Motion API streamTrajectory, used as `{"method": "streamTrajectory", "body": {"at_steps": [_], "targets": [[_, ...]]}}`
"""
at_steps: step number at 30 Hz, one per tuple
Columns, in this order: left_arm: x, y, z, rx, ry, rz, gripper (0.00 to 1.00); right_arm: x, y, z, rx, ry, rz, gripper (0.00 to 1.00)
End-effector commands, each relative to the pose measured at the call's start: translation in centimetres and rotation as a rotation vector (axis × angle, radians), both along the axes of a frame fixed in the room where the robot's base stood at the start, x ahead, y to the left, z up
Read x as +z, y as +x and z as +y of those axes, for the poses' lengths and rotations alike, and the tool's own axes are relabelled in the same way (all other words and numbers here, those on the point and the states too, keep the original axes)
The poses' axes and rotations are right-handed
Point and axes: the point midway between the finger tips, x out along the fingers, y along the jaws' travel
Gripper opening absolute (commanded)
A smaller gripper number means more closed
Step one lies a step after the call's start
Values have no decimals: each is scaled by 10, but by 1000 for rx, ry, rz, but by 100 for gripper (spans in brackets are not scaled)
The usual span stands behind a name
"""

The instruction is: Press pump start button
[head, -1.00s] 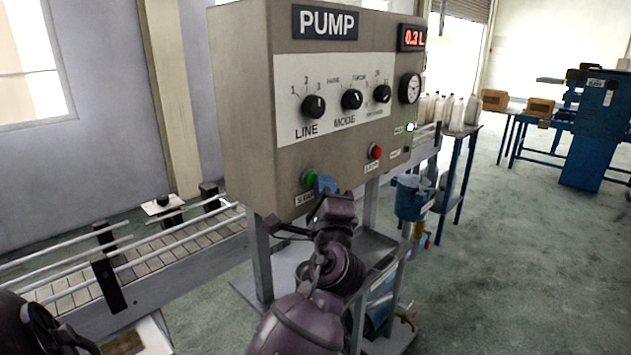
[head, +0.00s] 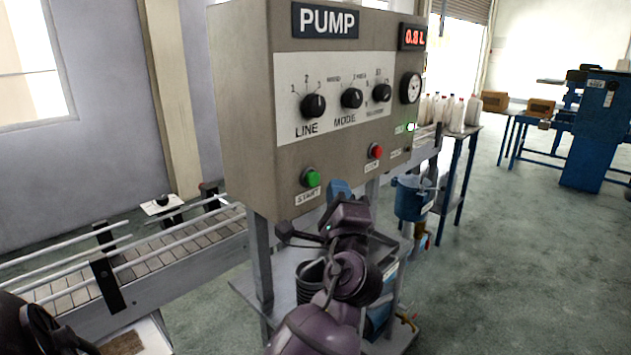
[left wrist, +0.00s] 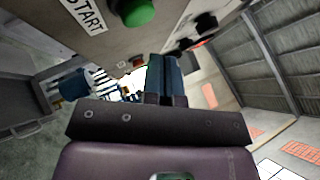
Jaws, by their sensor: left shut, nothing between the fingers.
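The pump panel (head: 235,110) is a beige box with a PUMP sign. Its green start button (head: 312,177) sits low on the front, above a START label. In the left wrist view the green button (left wrist: 138,11) shows at the top edge beside the label. My left gripper (head: 338,188) is below and to the right of the button, apart from it. Its blue fingers (left wrist: 163,68) are together and empty. A red button (head: 376,151) sits to the right on the panel. The display (head: 413,38) appears to read 0.8 L.
The panel also has three black knobs, a gauge (head: 410,88) and a lit green lamp (head: 410,127). A conveyor (head: 180,252) runs at the left. A blue container (head: 411,200) hangs behind my gripper. Floor at the right is clear.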

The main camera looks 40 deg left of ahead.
Motion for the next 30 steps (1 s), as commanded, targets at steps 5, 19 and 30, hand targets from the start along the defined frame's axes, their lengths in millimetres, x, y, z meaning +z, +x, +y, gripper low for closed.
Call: {"method": "streamTrajectory", "body": {"at_steps": [5, 19, 30], "targets": [[-1, -1, -15, 0, -1, 0, 0, -2, 4, 1, 3, 0, -6, 69], [0, -3, -36, 2, 0, 1, 0, -9, -1, 0, 0, 0, 5, 69], [0, -3, -35, 1, 1, 0, 0, -11, -6, -1, -3, 0, 14, 69]]}}
